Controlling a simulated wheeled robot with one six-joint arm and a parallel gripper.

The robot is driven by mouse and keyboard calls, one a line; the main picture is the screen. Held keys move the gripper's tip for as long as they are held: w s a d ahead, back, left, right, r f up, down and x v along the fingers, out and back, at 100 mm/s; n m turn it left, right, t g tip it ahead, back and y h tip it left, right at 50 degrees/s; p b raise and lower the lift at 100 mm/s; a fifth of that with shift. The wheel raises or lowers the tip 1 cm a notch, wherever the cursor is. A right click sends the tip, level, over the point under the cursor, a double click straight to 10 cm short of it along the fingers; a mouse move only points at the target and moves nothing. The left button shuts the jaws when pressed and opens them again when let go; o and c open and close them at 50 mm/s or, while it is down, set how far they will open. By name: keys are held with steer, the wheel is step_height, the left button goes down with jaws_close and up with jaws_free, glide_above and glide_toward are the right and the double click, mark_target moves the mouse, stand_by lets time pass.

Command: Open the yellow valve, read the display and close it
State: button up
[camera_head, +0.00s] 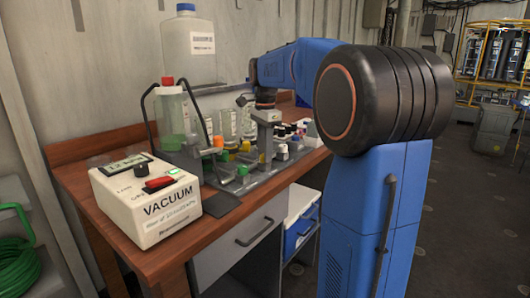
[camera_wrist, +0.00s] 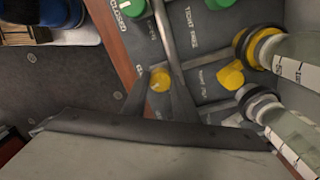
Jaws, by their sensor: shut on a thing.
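In the wrist view, a round yellow valve knob (camera_wrist: 160,80) sits between the fingertips of my gripper (camera_wrist: 159,86), near the edge of a dark labelled panel. My gripper is shut on it. In the head view, my gripper (camera_head: 264,150) points down over the bench rig, with a bit of yellow at its tips. The white VACUUM box (camera_head: 160,213) stands at the left front of the bench, with a small display (camera_head: 125,163) on top. I cannot make out its reading. How far the knob is turned cannot be told.
Another yellow knob (camera_wrist: 230,75) and a green knob (camera_wrist: 218,4) are close by on the panel. A large bottle (camera_head: 188,50) stands behind the rig.

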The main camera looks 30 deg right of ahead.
steer(key=shift+m, duration=1.8)
steer(key=o, duration=1.1)
steer(key=shift+c, duration=0.2)
step_height(320, 180, up, 18)
steer(key=shift+f, duration=0.25)
